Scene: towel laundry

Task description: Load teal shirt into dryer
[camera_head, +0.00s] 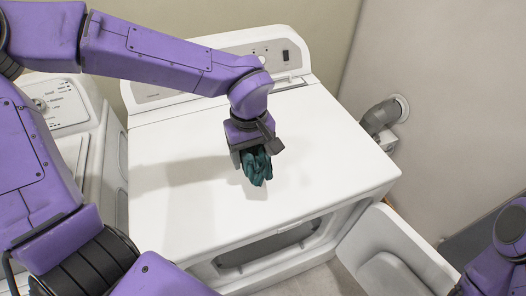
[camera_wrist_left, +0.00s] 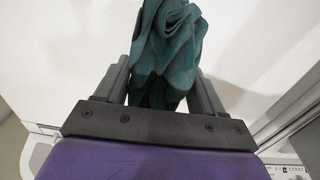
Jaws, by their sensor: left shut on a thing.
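The teal shirt (camera_head: 258,170) is a crumpled bundle held over the white top of the dryer (camera_head: 190,190). My left gripper (camera_head: 251,155) is shut on it. In the left wrist view the shirt (camera_wrist_left: 168,50) bulges out between the two fingers of the left gripper (camera_wrist_left: 160,85). I cannot tell whether the shirt touches the dryer top. The dryer's front opening (camera_head: 268,245) shows below the top edge, and its door (camera_head: 395,255) stands open to the right. Part of my right arm shows at the lower right corner; its gripper is out of view.
A white washer (camera_head: 55,110) stands left of the dryer. The dryer's control panel (camera_head: 270,58) rises along its back edge. A grey vent pipe (camera_head: 382,116) joins the wall at the right. The dryer top is otherwise clear.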

